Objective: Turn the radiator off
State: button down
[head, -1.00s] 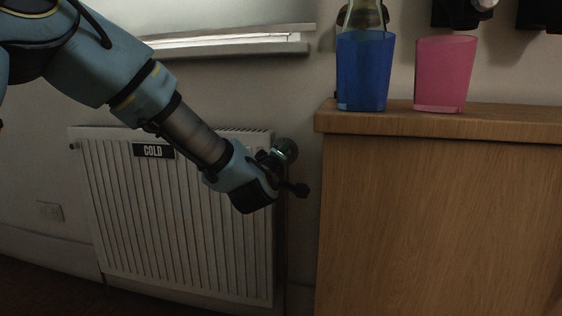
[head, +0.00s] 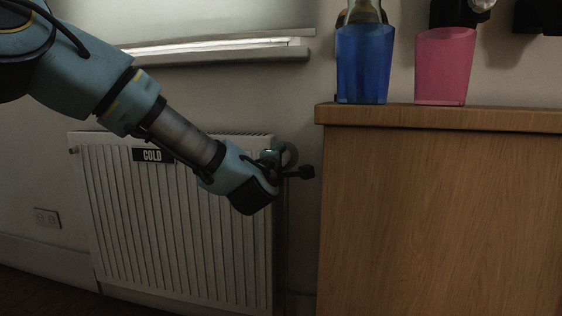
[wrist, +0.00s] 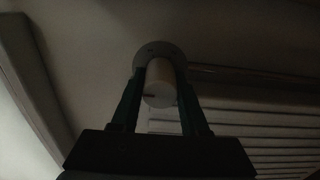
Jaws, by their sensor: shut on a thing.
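The white ribbed radiator (head: 180,235) hangs on the wall and bears a black sign (head: 153,155) that reads "COLD". Its round pale valve knob (wrist: 160,84) is in the wrist view, between my two fingers. My gripper (wrist: 158,92) is shut on the knob, one finger on each side. The knob has a dark mark on its face near the lower edge. In the head view my gripper (head: 282,160) is at the radiator's upper right corner, and my wrist hides most of the knob there.
A wooden counter (head: 430,220) stands close to the right of my gripper. A blue cup (head: 363,65) and a pink cup (head: 445,66) stand on it, with a bottle by the blue one. A window sill (head: 220,54) is above the radiator. A wall socket (head: 47,218) is at left.

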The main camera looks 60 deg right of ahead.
dwell(0.3)
jog(key=shift+c, duration=2)
grip_release()
jog(key=p+v, duration=0.2)
jog(key=v, duration=0.8)
jog(key=shift+s+a, duration=0.15)
jog(key=shift+a, duration=0.25)
